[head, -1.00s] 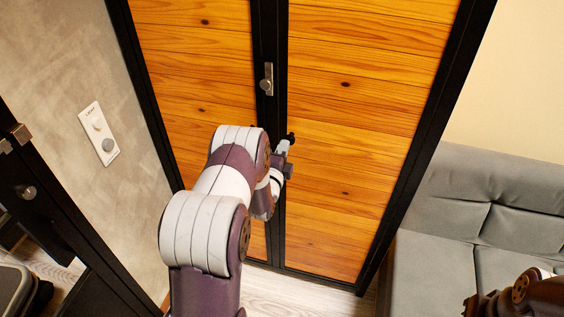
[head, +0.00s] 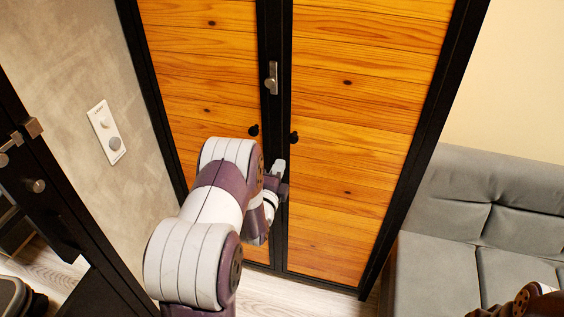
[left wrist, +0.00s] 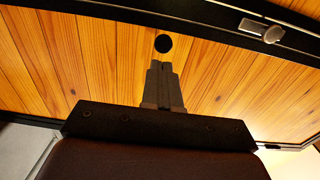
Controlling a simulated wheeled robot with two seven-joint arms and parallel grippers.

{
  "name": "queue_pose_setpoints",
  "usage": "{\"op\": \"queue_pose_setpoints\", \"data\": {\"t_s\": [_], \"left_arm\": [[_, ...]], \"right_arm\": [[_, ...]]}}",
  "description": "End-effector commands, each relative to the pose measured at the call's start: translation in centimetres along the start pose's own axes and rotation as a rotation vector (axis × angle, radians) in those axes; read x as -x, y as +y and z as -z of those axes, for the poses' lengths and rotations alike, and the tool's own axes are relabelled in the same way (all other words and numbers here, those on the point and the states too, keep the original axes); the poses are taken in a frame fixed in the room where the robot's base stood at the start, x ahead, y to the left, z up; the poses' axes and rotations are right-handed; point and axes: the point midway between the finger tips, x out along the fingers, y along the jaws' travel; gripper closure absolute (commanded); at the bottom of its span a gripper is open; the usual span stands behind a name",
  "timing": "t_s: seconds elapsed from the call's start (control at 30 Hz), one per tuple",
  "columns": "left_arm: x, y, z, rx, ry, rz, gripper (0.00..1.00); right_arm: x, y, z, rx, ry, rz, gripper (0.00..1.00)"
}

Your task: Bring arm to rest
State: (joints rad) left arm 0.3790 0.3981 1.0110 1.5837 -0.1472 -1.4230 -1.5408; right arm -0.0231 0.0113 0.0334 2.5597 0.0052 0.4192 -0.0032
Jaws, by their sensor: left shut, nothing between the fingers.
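My left arm reaches in from the bottom of the head view. Its gripper (head: 279,168) is in front of the closed wooden double doors, just below the black knobs. In the left wrist view my left gripper (left wrist: 160,68) is shut and empty, its fingers together and pointing toward a round black knob (left wrist: 163,43). The fingertips look apart from the knob, though the gap is hard to judge. My right arm shows only in part at the bottom right corner of the head view; its gripper is out of view.
The wooden doors (head: 365,110) have black frames, a metal latch (head: 271,78) and two black knobs. A grey sofa (head: 500,215) stands at right. A wall plate (head: 106,131) is on the left wall, and a black-framed door with metal fittings (head: 38,186) is at far left.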

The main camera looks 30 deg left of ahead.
Motion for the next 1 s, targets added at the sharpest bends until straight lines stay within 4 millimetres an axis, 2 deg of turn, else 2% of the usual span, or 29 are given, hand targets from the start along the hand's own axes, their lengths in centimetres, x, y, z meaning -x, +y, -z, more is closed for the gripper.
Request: {"op": "queue_pose_setpoints", "data": {"t_s": [0.1,0.2,0.33,0.53,0.57,0.63,0.7,0.77,0.8,0.87,0.9,0.97,1.0], "left_arm": [[2.3,0.1,-0.1,0.000,-0.001,-0.001,1.00],[3.8,0.1,-0.1,0.000,-0.001,-0.001,1.00],[4.6,0.0,0.0,0.000,-0.001,0.000,1.00],[4.7,0.2,0.0,0.041,-0.001,-0.009,1.00],[4.7,0.8,-0.1,0.084,-0.003,-0.037,1.00],[5.5,4.4,-0.2,0.254,-0.039,-0.210,1.00],[7.7,8.5,-0.5,0.486,-0.150,-0.463,1.00],[10.3,10.4,-0.1,0.692,-0.297,-0.679,1.00],[12.3,10.7,0.6,0.814,-0.414,-0.807,1.00],[16.0,10.1,2.0,0.960,-0.608,-0.973,1.00],[18.6,9.1,3.0,1.031,-0.742,-1.062,1.00],[22.5,6.8,4.6,1.097,-0.929,-1.161,1.00],[24.9,5.0,5.6,1.114,-1.029,-1.208,1.00]], "right_arm": [[-0.5,0.0,-0.1,0.000,0.000,0.000,1.00],[-0.7,0.0,-0.1,0.000,0.000,0.000,1.00],[-0.8,0.0,-0.1,0.000,0.000,0.000,1.00],[-0.7,0.0,-0.1,0.000,0.000,0.000,1.00],[-0.7,0.0,-0.1,0.000,0.000,0.000,1.00],[-0.7,0.0,-0.1,0.000,0.000,0.000,1.00],[-0.7,0.0,-0.1,0.000,0.000,0.000,1.00],[-0.7,0.0,-0.1,0.000,0.000,0.000,1.00],[-0.7,0.0,-0.1,0.000,0.000,0.000,1.00],[-0.7,0.0,-0.1,0.000,0.000,0.000,1.00],[-0.7,0.0,-0.1,0.000,0.000,0.000,1.00],[-0.7,0.0,-0.1,0.000,0.000,0.000,1.00],[-0.7,0.0,-0.1,0.000,0.000,0.000,1.00]]}}
